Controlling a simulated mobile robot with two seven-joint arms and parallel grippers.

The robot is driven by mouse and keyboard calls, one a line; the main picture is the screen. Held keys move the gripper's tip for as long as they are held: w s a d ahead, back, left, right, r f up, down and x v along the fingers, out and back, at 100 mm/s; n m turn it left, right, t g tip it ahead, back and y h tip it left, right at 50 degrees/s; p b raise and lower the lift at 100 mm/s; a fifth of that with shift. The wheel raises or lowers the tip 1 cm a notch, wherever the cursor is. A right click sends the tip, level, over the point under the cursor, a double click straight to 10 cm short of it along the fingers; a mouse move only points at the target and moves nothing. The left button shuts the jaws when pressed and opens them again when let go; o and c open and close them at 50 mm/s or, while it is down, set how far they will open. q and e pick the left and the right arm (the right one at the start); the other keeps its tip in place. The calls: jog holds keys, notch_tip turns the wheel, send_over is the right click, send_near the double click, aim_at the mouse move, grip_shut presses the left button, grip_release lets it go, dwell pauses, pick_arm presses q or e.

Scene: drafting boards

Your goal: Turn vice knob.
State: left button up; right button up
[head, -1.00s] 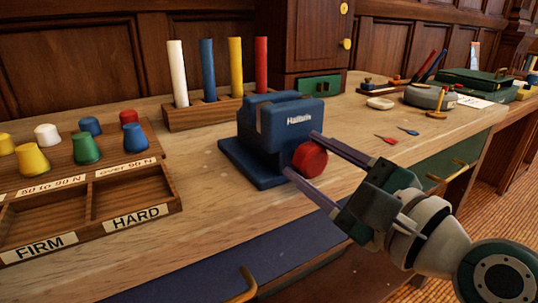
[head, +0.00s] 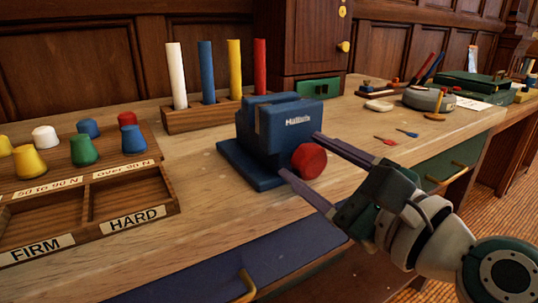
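The blue vice (head: 277,135) stands on the wooden bench with its label facing me. Its red knob (head: 310,161) sticks out from the lower right front and looks faceted. My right gripper (head: 299,154) comes in from the right. Its two long fingers are spread, one above and right of the knob, one below and left. The knob shows between them, with a small gap visible on each side. Whether either finger touches it on the hidden side I cannot tell. My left gripper is not in view.
A rack of coloured rods (head: 178,120) stands behind the vice. A tray with coloured knobs and labelled compartments (head: 130,195) lies left. Small tools and a grey round holder (head: 428,98) are at the right. A brass drawer handle (head: 244,287) sticks out below the bench edge.

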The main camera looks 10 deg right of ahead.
jog(key=shift+o, duration=1.4)
jog(key=b+v, duration=0.1)
jog(key=v, duration=0.9)
